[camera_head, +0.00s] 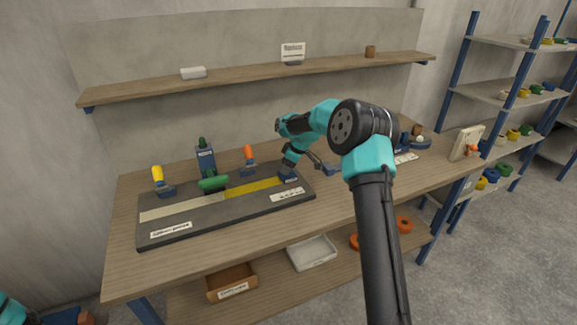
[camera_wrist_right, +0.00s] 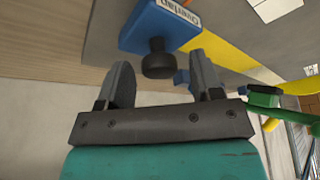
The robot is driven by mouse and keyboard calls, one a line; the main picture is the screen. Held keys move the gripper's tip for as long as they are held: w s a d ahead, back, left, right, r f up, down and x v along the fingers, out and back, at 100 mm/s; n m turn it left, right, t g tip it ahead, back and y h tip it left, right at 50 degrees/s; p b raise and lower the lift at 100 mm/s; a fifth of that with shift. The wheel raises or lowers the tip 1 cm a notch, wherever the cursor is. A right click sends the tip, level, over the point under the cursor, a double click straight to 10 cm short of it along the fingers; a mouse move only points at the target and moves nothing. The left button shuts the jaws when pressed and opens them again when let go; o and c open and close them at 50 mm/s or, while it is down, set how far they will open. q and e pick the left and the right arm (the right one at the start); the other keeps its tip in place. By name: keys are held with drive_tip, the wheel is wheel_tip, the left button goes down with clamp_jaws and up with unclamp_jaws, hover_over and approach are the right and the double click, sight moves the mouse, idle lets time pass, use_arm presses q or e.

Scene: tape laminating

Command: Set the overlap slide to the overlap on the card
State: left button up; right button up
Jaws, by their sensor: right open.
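The overlap slide (camera_wrist_right: 160,22) is a blue block with an "Overlap" label and a black knob (camera_wrist_right: 157,58), seen in the right wrist view. In the head view the slide (camera_head: 288,173) sits at the right end of the dark laminating board (camera_head: 230,218), largely behind my right gripper. My right gripper (camera_wrist_right: 163,82) is open, its fingers to either side of the knob's near end; I cannot tell whether they touch it. A white card (camera_head: 293,51) stands on the back shelf, its writing too small to read. My left gripper is out of view.
The front table edge is clear.

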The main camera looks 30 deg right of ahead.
clamp_jaws()
drive_tip(key=shift+w+a, duration=0.2)
drive_tip(key=shift+a, duration=1.85)
unclamp_jaws()
drive_tip(key=shift+d+r, duration=0.1)
drive_tip(key=v, duration=1.7)
